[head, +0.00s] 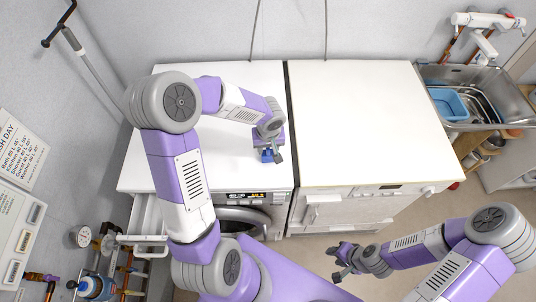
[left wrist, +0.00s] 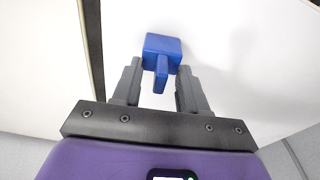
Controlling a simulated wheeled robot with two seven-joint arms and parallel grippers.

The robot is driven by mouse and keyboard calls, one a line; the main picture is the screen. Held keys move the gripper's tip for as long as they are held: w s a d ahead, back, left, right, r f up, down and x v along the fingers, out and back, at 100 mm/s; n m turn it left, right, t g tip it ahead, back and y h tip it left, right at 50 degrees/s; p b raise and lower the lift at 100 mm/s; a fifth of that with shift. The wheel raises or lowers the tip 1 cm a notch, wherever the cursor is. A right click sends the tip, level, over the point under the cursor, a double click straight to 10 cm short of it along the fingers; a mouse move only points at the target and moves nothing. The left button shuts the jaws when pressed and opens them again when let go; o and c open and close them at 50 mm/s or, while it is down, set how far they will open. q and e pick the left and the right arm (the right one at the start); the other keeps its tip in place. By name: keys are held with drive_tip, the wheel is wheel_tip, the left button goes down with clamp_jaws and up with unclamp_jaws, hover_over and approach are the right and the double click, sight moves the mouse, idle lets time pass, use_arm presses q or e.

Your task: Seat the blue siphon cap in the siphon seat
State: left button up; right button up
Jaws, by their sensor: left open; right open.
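The blue siphon cap (head: 266,155) is on the white top of the left machine, near its front right. In the left wrist view the cap (left wrist: 162,44) shows a square blue block with a narrow fin towards me. My left gripper (head: 268,158) is over the cap. Its open fingers (left wrist: 160,80) stand on both sides of the fin, with a gap on each side. My right gripper (head: 340,262) is open and empty, low over the floor in front of the right machine. I cannot make out the siphon seat.
A white drawer (head: 147,228) is pulled out at the left machine's front left, partly hidden by my left arm. The right machine's top (head: 360,120) is clear. A metal sink (head: 500,88) with a blue basin stands far right. Pipes and a valve (head: 90,288) are at lower left.

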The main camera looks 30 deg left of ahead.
use_arm(q)
clamp_jaws()
drive_tip(key=shift+r, duration=0.1)
